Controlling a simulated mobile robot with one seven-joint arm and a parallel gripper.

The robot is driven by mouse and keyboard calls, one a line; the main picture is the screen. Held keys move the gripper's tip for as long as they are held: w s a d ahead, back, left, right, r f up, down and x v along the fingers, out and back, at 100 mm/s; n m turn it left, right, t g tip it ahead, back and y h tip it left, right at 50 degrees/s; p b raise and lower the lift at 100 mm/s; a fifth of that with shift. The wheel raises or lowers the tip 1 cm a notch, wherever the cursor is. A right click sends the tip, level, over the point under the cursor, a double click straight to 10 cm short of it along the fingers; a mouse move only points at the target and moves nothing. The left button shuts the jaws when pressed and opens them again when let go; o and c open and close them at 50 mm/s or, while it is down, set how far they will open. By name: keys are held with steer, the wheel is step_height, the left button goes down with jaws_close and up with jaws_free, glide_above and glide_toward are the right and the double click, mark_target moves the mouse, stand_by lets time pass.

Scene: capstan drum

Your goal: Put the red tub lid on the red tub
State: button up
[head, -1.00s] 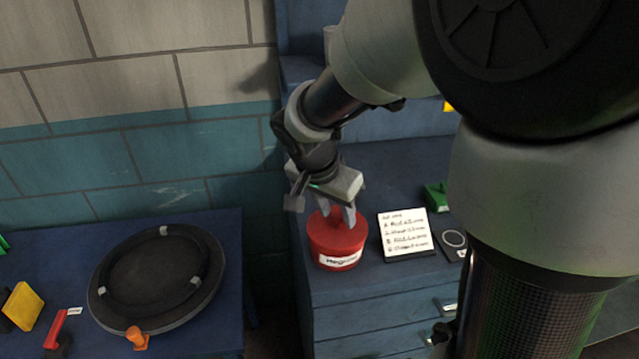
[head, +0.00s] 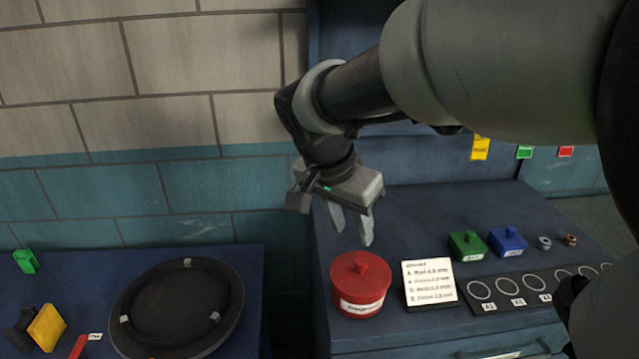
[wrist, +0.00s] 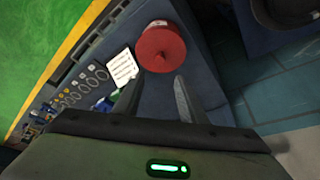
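The red tub (head: 362,302) stands upright on the blue cabinet top, with a white label on its front. The red tub lid (head: 361,268), a disc with a small knob, sits on top of the tub. Tub and lid also show in the wrist view (wrist: 161,47), seen from above. My gripper (head: 352,240) is open and empty, above and slightly behind the lid, apart from it. Its two fingers point down with a clear gap between them.
A white written card (head: 430,282) stands right of the tub. Further right are a green box (head: 467,246), a blue box (head: 508,241) and a black strip with ring outlines (head: 510,289). A round black drum (head: 178,306) lies on the left table.

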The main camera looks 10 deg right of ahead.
steer(key=s+d+r+n+t+y, duration=0.1)
steer(key=s+d+n+t+y, duration=0.1)
steer(key=s+n, duration=0.7)
steer(key=s+d+y, duration=0.1)
steer(key=s, duration=0.5)
steer(key=shift+d+r, duration=0.15)
steer(key=shift+d, duration=0.1)
steer(key=shift+r+p, duration=1)
